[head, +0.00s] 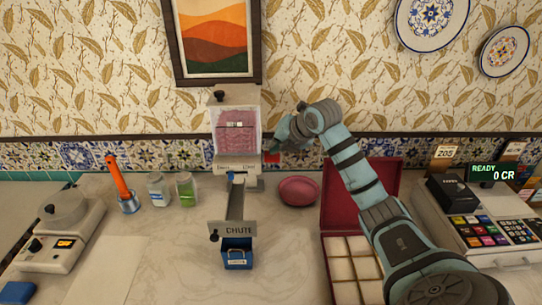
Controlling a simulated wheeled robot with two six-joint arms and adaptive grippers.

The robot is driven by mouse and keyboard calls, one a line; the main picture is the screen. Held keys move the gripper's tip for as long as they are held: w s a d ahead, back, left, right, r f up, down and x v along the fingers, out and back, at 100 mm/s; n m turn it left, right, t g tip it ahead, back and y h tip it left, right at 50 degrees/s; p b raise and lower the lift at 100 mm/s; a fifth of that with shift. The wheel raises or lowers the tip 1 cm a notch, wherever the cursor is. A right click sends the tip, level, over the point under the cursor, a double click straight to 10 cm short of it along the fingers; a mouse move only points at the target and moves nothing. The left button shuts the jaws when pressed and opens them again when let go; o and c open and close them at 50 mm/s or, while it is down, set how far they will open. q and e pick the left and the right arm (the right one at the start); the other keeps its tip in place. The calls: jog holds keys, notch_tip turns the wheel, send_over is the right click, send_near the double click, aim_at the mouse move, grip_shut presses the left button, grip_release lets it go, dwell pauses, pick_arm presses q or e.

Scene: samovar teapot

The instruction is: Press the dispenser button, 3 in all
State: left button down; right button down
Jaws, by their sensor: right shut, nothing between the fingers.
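The dispenser stands at the middle of the counter, with a clear hopper (237,130) of pink contents on top. A sloping chute runs down from it to a plate marked CHUTE (239,229). A blue bin (236,262) sits below that plate. My right gripper (273,147) is shut and empty, just right of the hopper's lower part. A small red patch (272,158) shows just below its fingertips; I cannot tell whether it is the button or whether the fingers touch it. My left gripper is out of view.
A pink dish (298,190) and an open red box (342,242) with compartments lie to the right. A register with a display (493,173) reading READY 0 CR stands far right. Jars (186,190), an orange-handled tool (119,180) and a scale (66,230) are left.

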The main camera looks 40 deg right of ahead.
jog(key=shift+f+b, duration=0.65)
jog(key=shift+f, duration=0.45)
dwell(0.6)
jog(key=shift+r, duration=0.1)
jog(key=shift+r+p, duration=1.65)
notch_tip(320, 180, up, 5)
jog(key=p, duration=0.4)
jog(key=shift+r+p, duration=0.1)
jog(key=shift+p, duration=0.25)
